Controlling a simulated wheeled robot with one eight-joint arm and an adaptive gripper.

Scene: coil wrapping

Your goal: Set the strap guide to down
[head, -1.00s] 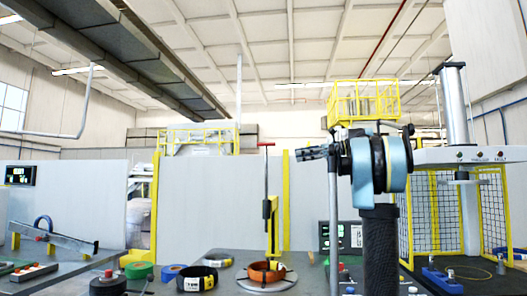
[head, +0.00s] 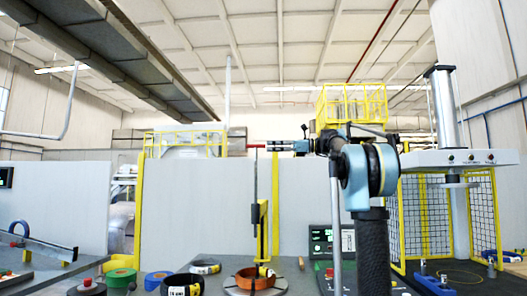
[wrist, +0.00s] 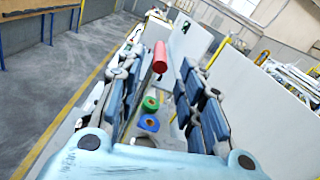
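The strap guide stands behind the turntable (head: 234,292) as a yellow upright post (head: 263,228) with a thin dark vertical rod (head: 254,195) beside it. A red handle (head: 257,147) sits crosswise at the rod's top, well above the coil. My gripper (head: 267,146) reaches in from the right at the handle's height, its fingertips close to the handle. In the wrist view, the red handle (wrist: 160,57) shows between the tips of my two spread fingers. I cannot tell whether either finger touches it. An orange-brown coil (head: 256,277) lies on the turntable.
Black (head: 183,284), blue (head: 157,280) and green (head: 121,277) rolls lie on the table to the left. A control panel (head: 321,239) stands right of the turntable, partly behind my arm. A press column (head: 447,108) and yellow mesh guard (head: 422,215) are farther right.

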